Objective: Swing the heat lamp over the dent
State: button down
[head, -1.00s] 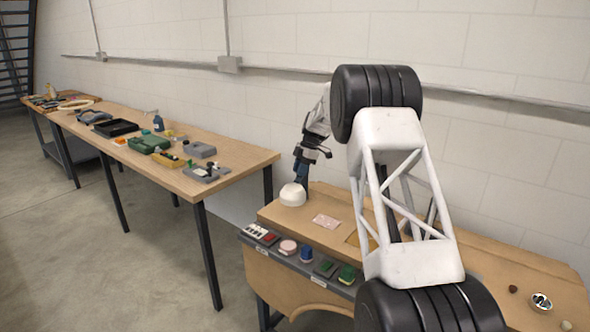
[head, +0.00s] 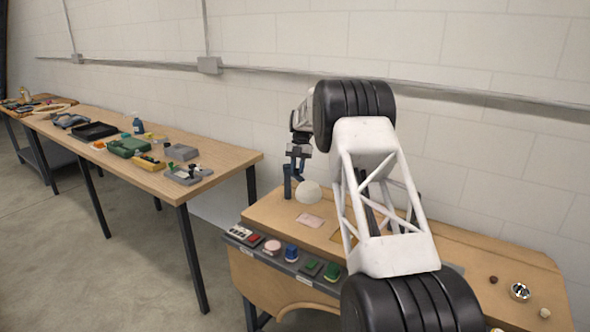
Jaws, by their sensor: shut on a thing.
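The heat lamp shows as a white dome (head: 309,194) at the back left of the near bench, beside a dark blue upright post (head: 287,181). My gripper (head: 297,168) is at the top of the post, just above and left of the dome. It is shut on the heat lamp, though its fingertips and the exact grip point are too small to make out. A pink speckled panel (head: 310,221) lies flat on the bench, in front of the dome. No dent can be made out on it at this size.
Several coloured blocks, including a blue one (head: 291,253) and a green one (head: 332,272), line the bench's front ledge. Small round items, one a shiny ring (head: 520,292), lie at right. A long side table (head: 215,158) holds trays and tools. The wall is close behind.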

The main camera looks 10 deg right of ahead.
jog(key=shift+d, duration=0.1)
dwell(0.3)
jog(key=c, duration=1)
grip_release()
jog(key=shift+w+r, duration=0.1)
jog(key=shift+r, duration=0.05)
jog(key=shift+v, duration=3.8)
